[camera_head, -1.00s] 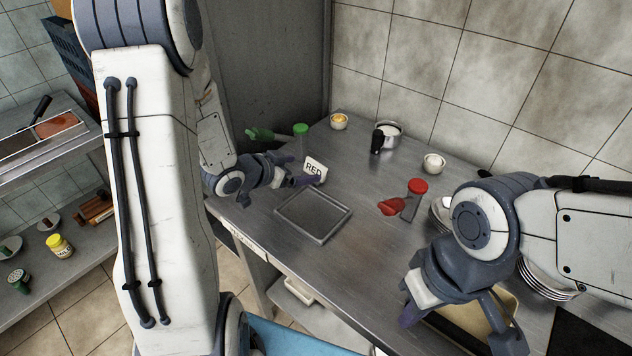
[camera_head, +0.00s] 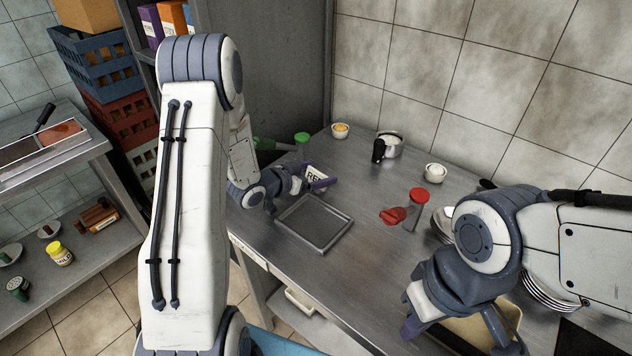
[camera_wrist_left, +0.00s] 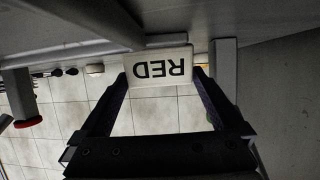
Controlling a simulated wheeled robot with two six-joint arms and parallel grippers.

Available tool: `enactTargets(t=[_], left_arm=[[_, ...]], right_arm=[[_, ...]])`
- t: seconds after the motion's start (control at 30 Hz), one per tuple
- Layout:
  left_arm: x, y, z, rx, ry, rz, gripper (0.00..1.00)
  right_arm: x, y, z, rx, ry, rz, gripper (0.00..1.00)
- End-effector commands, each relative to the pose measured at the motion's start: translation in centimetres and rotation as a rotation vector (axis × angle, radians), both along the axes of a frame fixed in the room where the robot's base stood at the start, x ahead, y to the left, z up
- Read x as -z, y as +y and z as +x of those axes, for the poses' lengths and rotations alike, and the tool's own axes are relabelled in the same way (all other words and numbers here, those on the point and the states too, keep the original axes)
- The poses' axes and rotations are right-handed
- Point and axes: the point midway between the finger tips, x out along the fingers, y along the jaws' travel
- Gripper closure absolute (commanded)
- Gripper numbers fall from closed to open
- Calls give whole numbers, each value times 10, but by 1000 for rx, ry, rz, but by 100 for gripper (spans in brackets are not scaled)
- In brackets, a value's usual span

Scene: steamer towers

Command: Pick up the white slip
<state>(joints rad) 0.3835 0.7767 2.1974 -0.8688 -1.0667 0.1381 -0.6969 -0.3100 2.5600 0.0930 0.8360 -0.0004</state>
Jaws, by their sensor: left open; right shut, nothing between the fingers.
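The white slip (camera_head: 316,174) carries the black word RED and stands tilted up at the back of the steel table, behind the empty metal tray. In the left wrist view the slip (camera_wrist_left: 158,68) shows upside down, between the fingertips. My left gripper (camera_head: 311,179) is open, with one dark finger across the slip's lower front in the head view. In the left wrist view its fingers (camera_wrist_left: 160,80) lie on either side of the slip; I cannot tell whether they touch it. My right gripper (camera_head: 411,327) is shut and empty at the front right.
The metal tray (camera_head: 292,232) lies in front of the slip. A green-lidded shaker (camera_head: 302,140) stands behind it. A red-lidded shaker (camera_head: 418,198) and a red item (camera_head: 394,215) are to the right. A pot (camera_head: 389,145), small bowls (camera_head: 436,172) and stacked plates (camera_head: 541,292) stand further right.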

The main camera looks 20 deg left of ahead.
Motion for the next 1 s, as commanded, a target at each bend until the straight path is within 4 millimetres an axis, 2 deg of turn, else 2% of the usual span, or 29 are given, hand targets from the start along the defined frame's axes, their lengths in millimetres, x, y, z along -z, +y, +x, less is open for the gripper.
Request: enactTargets(t=[0.3,0.47,0.5,0.77,1.0], left_arm=[[3,-3,6,-1,1,0,0],[3,-3,6,-1,1,1,61],[3,-3,6,-1,0,0,64],[1,-2,6,-1,0,0,64],[-19,-3,6,0,-4,2,64]], right_arm=[[-1,0,0,0,0,0,100],[-1,0,0,0,0,0,100],[-1,0,0,0,0,0,100],[-1,0,0,0,0,0,100],[0,0,0,0,0,0,100]])
